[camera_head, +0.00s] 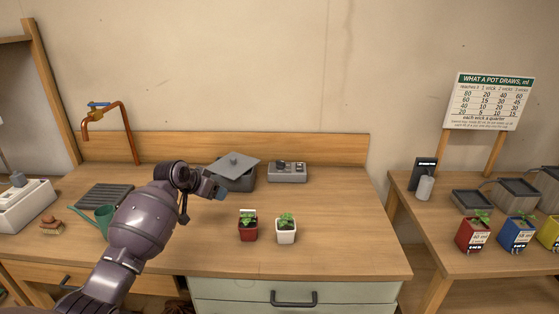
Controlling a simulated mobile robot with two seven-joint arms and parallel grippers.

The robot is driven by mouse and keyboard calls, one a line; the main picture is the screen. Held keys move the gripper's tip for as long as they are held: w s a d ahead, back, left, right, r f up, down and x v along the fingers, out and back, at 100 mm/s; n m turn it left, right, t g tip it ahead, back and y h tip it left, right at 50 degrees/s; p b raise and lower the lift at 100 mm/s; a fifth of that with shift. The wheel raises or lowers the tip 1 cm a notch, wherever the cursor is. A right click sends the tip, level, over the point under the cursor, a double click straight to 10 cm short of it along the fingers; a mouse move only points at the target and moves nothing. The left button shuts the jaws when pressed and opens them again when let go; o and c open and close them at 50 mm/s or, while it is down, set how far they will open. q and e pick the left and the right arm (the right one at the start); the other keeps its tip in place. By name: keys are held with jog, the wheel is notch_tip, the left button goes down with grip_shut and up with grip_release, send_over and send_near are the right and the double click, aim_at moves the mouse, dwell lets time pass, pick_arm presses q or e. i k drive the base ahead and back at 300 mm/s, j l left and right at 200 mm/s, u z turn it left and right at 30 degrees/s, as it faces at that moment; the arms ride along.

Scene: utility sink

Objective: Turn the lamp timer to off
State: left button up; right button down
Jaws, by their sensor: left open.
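A low grey box with dark knob-like parts on top (287,174), which looks like the lamp timer, sits at the back of the middle bench near the wooden backboard. Its setting is too small to read. My left gripper (222,190) is in front of a dark grey bin with a tilted lid (239,164), to the left of and nearer than the box, and apart from it. The gripper is open, with nothing visible in it. My right gripper is not in view.
A red pot (248,233) and a white pot (286,236) with seedlings stand at the front middle. A green watering can (104,217), a brush (50,226) and a copper tap (127,130) are left. The bench right of the box is clear.

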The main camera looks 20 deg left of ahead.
aim_at(281, 165)
jog(key=i+l, duration=0.2)
jog(key=i, duration=0.3)
jog(key=i+l, duration=0.2)
jog(key=i, duration=0.25)
